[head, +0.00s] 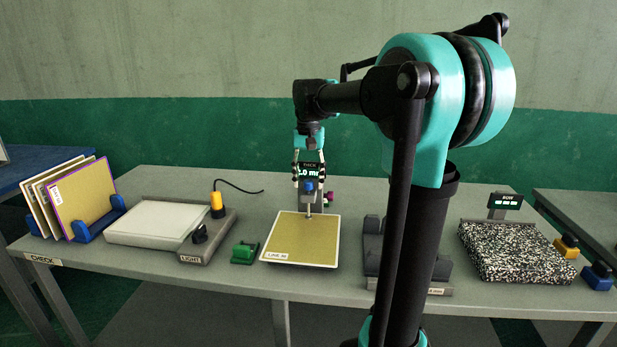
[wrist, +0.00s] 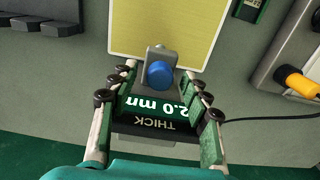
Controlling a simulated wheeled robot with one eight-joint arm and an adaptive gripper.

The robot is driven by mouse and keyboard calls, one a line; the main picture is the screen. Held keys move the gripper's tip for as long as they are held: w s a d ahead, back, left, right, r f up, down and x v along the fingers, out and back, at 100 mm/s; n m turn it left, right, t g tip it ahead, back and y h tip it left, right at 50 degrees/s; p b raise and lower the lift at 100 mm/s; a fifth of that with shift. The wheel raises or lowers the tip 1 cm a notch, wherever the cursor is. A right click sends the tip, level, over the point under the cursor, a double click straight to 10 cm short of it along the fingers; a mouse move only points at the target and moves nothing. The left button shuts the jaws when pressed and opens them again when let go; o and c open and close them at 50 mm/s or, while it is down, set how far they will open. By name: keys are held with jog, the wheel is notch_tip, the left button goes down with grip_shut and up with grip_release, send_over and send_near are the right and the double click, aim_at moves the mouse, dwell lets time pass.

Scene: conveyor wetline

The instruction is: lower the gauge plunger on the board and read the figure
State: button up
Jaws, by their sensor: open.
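The yellow board (head: 302,242) lies flat on the table with a label at its near edge; it also shows in the wrist view (wrist: 135,27). The thickness gauge stands at its far edge, with a blue plunger knob (wrist: 160,74) and a display (wrist: 158,108) marked THICK. The display is upside down in the wrist view and seems to read 2.0 mm; its first digit is partly hidden in the head view. My gripper (wrist: 160,70) is open, its fingers on either side of the gauge head. I cannot tell whether the plunger tip touches the board.
A rack of boards (head: 80,200) and a light table (head: 157,222) stand at left. A green block (head: 245,252) sits left of the board. A speckled slab (head: 515,252) is at right with yellow (head: 566,245) and blue (head: 598,276) blocks. My arm hides part of a dark stand (head: 372,250).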

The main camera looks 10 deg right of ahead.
jog(key=shift+r, duration=3.1)
